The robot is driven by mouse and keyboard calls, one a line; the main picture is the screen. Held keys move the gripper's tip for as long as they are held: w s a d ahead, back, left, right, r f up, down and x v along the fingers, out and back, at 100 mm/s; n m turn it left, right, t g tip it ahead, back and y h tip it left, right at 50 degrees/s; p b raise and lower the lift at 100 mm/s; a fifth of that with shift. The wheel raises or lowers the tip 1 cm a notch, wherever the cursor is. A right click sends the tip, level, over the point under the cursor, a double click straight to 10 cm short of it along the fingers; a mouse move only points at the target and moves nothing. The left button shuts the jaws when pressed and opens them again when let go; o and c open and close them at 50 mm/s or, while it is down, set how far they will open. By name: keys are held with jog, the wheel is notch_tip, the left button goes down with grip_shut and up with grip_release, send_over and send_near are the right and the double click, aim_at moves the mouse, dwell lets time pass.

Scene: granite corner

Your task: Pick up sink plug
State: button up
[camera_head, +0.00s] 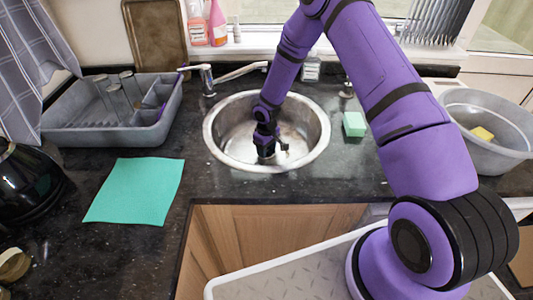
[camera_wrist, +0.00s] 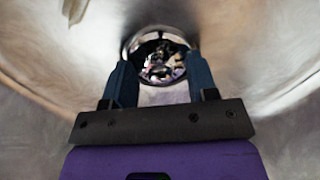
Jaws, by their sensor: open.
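My gripper (camera_head: 267,149) points down into the round steel sink (camera_head: 213,124), low over its bottom. In the wrist view its two blue fingers (camera_wrist: 159,66) stand apart, one on each side of a round, shiny metal piece (camera_wrist: 162,76) at the drain. This piece has a bright rim and a mirror-like, mottled middle. It looks like the sink plug seated in the drain, but I cannot tell plug from drain fitting for sure. I cannot tell whether the fingers touch it. In the head view my gripper hides the drain.
The sink wall surrounds my gripper closely. A faucet (camera_head: 209,80) reaches over the back left rim. A green sponge (camera_head: 354,124) lies right of the sink, with a grey basin (camera_head: 460,141) beyond. A dish rack (camera_head: 87,137) and a teal cloth (camera_head: 135,190) lie left.

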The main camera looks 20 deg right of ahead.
grip_shut()
dwell(0.3)
notch_tip(320, 180, up, 10)
dwell(0.5)
